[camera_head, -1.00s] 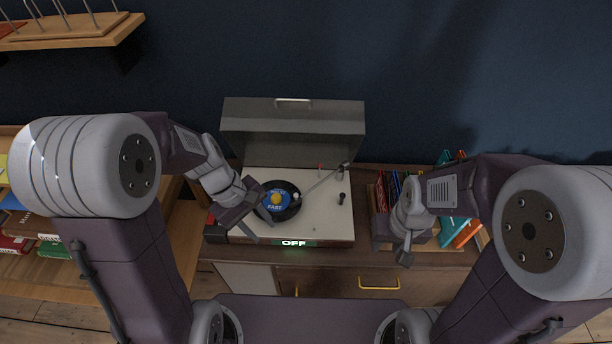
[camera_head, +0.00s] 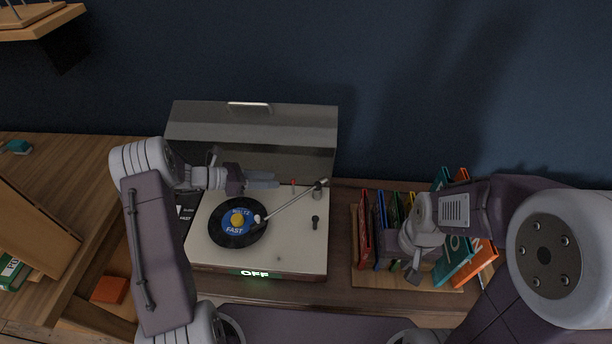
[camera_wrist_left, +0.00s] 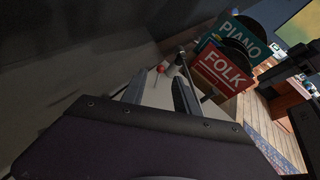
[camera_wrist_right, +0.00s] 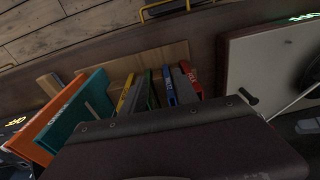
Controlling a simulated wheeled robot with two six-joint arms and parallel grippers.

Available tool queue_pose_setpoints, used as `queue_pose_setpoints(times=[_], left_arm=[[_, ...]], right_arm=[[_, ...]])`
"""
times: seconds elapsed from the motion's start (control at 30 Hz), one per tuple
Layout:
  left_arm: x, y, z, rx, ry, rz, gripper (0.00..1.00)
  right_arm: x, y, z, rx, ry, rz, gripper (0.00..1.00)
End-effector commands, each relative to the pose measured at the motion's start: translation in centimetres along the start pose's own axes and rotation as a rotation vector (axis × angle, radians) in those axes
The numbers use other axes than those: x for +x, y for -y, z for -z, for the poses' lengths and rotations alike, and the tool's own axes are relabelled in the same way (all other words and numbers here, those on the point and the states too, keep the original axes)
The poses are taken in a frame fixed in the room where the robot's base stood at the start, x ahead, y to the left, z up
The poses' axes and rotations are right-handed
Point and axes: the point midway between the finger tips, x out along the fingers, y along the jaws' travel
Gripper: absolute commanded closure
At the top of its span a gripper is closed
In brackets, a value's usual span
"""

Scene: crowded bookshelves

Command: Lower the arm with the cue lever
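The turntable (camera_head: 290,255) stands with its lid raised. Its silver tonearm (camera_head: 290,202) reaches from the pivot at back right to over the black record (camera_head: 222,239) with blue label. I cannot tell whether its head touches the record. The red-tipped cue lever (camera_head: 293,183) stands near the pivot; its red knob (camera_wrist_left: 161,68) also shows in the left wrist view, beyond the fingers. My left gripper (camera_head: 276,180) is open and empty, just left of the lever, apart from it. My right gripper (camera_head: 413,278) is over the record crate; its fingers are unclear.
The raised lid (camera_head: 250,140) stands behind my left gripper. A black knob (camera_head: 315,222) is on the deck's right. A green OFF sign (camera_head: 254,274) shows on the front. Several sleeves, including a teal one (camera_head: 455,262), stand right of the turntable. A shelf (camera_head: 40,22) hangs upper left.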

Motion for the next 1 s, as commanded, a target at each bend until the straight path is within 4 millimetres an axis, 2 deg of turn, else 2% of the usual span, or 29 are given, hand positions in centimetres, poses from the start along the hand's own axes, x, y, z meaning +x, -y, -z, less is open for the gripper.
queue_pose_setpoints(times=[0.13, 0.4, 0.5, 0.63, 0.83, 0.87, 0.97, 1.0], left_arm=[[1.5, 0.1, 0.0, 0.001, -0.001, 0.004, 0.64], [7.0, 0.2, 0.0, 0.002, -0.004, 0.005, 0.64], [8.3, 0.1, 0.0, 0.003, -0.003, 0.004, 0.64], [9.1, 0.1, 0.0, 0.002, -0.002, 0.001, 0.64], [9.1, 0.1, 0.0, 0.002, -0.003, 0.001, 0.64], [9.1, 0.1, 0.0, 0.003, -0.003, 0.001, 0.67], [9.1, 0.1, 0.0, 0.003, -0.003, 0.001, 0.95], [9.1, 0.1, 0.0, 0.003, -0.003, 0.001, 1.0]], right_arm=[[0.0, 0.0, 0.0, 0.0, 0.0, 0.0, 0.64], [0.0, 0.0, 0.0, 0.0, 0.0, 0.0, 0.64], [0.0, 0.0, 0.0, 0.0, 0.0, 0.0, 0.64], [0.0, 0.0, 0.0, 0.0, 0.0, 0.0, 0.64], [0.0, 0.0, 0.0, 0.0, 0.0, 0.0, 0.64], [0.0, 0.0, 0.0, 0.0, 0.0, 0.0, 0.64], [0.0, 0.0, 0.0, 0.0, 0.0, 0.0, 0.64], [0.0, 0.0, 0.0, 0.0, 0.0, 0.0, 0.64]])
